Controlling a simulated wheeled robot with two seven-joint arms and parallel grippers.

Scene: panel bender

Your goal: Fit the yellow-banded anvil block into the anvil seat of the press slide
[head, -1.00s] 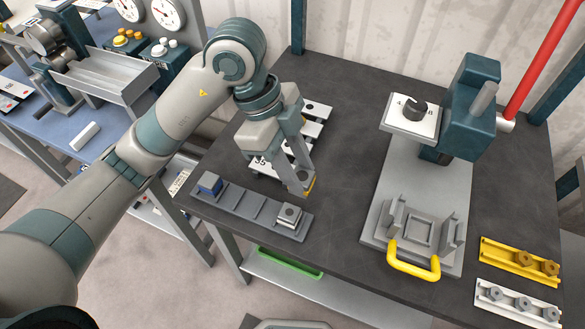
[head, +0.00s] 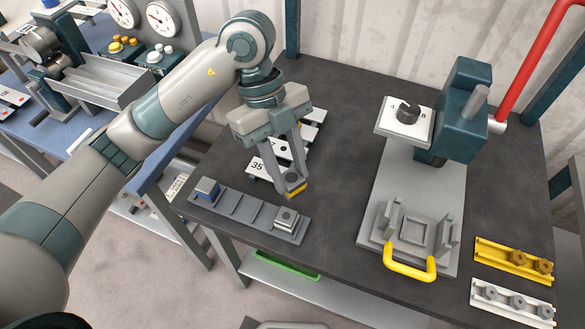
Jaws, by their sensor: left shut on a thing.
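My left gripper (head: 291,180) is shut on the yellow-banded anvil block (head: 297,189) and holds it just behind the grey rack. Its fingers hide part of the block, and I cannot tell the gap to the table. The press slide (head: 375,233) is at the right, with a yellow handle (head: 409,268) at its front. Its square anvil seat (head: 413,232) looks empty and lies between two upright grey brackets. The held block is well to the left of the seat. My right gripper is not in view.
Numbered white plates (head: 259,168) lie behind the gripper. A teal press head (head: 461,110) stands behind the slide. Yellow (head: 511,259) and white (head: 509,302) trays hold knobs at right. Table between rack and slide is clear.

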